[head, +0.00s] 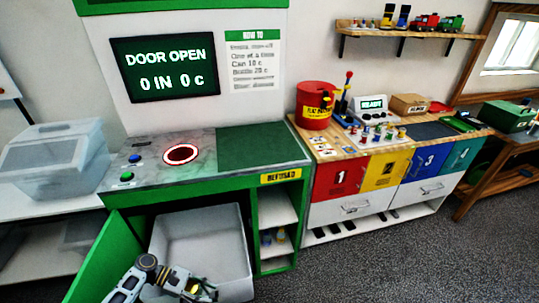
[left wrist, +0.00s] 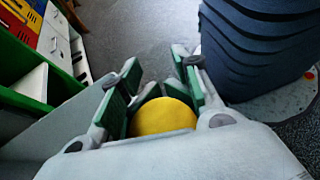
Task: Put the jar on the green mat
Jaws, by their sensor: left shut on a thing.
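The jar (left wrist: 163,117) shows in the left wrist view as a round yellow top between the green-padded fingers of my left gripper (left wrist: 160,105). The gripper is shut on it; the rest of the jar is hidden. In the head view my left gripper (head: 205,291) is low at the bottom edge, in front of the white bin in the open cabinet, and the jar is hard to make out there. The green mat (head: 262,143) lies bare on the counter top, higher and to the right of the gripper. My right gripper is not in view.
The green cabinet door (head: 108,262) stands open to the left of the white bin (head: 205,240). A red-lit ring (head: 181,154) and buttons are left of the mat. Small items sit on the shelf under the "REFUSED" label (head: 281,176). A red bucket (head: 316,105) stands to the right.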

